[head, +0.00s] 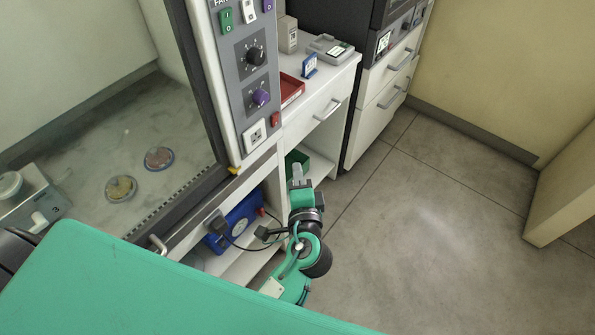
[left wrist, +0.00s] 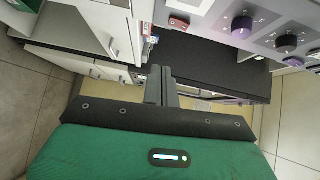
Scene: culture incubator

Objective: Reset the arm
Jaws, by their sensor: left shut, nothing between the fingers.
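My left gripper (head: 297,174) is at the middle of the head view, pointing away from me, beside the front of the white cabinet. In the left wrist view its fingers (left wrist: 160,78) are together, with nothing between them. Part of my green left arm shows below the gripper in the head view. My right gripper is not in view.
The control panel (head: 252,75) of a hood is left of the gripper; two dishes (head: 121,188) (head: 159,158) lie inside it. A white cabinet (head: 322,98) carries a red tray (head: 291,88). A blue case (head: 236,222) sits low. The floor (head: 430,220) at right is clear.

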